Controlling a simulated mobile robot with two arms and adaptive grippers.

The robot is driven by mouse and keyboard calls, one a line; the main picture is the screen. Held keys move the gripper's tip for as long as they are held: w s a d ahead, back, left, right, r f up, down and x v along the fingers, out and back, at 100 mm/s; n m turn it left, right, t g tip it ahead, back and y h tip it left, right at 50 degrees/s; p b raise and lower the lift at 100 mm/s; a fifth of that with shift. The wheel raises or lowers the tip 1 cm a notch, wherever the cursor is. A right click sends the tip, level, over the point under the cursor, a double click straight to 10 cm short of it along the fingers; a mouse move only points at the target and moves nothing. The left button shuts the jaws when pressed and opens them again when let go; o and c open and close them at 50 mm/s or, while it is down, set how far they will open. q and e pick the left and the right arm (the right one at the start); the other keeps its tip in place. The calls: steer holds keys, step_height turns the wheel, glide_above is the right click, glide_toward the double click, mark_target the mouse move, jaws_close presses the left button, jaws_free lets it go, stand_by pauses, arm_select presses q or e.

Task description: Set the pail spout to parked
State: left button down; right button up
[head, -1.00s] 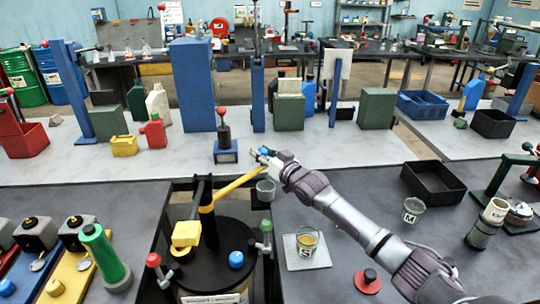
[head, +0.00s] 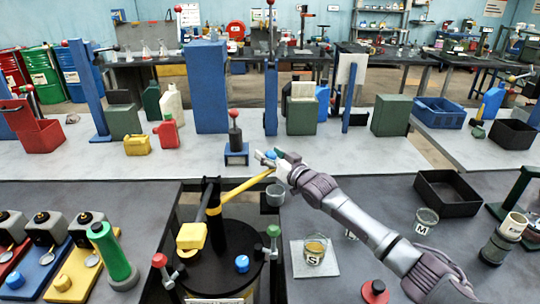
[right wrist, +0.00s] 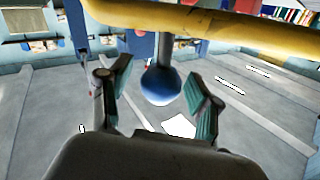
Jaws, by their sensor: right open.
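The yellow pail spout (head: 247,185) reaches from a black post on the black-lidded drum (head: 225,262) up to the right. A blue ball knob (right wrist: 161,85) hangs on a thin stem by the yellow bar in the right wrist view; it also shows near the spout's outer end in the head view (head: 271,154). A small grey pail (head: 275,197) is below that end. My right gripper (head: 278,160) is at the knob. In the right wrist view its open fingers (right wrist: 158,95) stand either side of the knob, with gaps showing. My left gripper is not in view.
A pail marked S (head: 315,254) stands on a pale plate, and a pail marked M (head: 427,221) is right of my arm. A red knob (head: 376,290) lies in front. A black tray (head: 448,193) is at the right. A yellow block (head: 191,236) is by the post.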

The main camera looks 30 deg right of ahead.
steer(key=shift+s, duration=0.1)
steer(key=shift+s, duration=0.2)
steer(key=s+d, duration=0.2)
steer(key=s, duration=0.9)
steer(key=shift+d, duration=0.15)
steer(key=shift+s, duration=0.1)
